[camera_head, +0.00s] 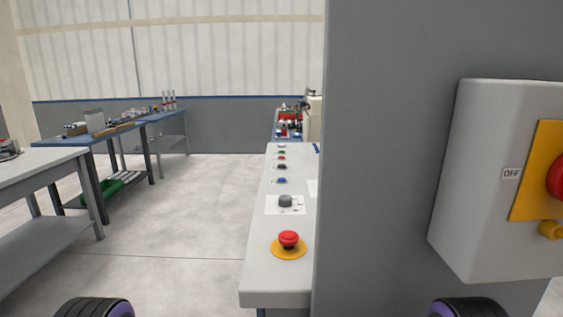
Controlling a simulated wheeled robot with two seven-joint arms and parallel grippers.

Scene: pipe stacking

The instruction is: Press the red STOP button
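A red mushroom-shaped button (289,239) on a round yellow base sits near the front end of a long light grey console (262,280), right of the middle. No STOP lettering is readable on it. A second red knob (556,179) on a yellow plate (530,190) is cut off by the right edge; it is on a grey wall box (482,170) with an OFF label (511,174). Neither gripper shows in the head view. Only black and purple rounded parts of mine show at the bottom left and bottom right.
A large grey panel (385,150) stands right of the console and hides part of it. A grey knob (286,201) and several small coloured buttons run back along the console. Workbenches (75,138) stand at the left. Open floor (195,225) lies between.

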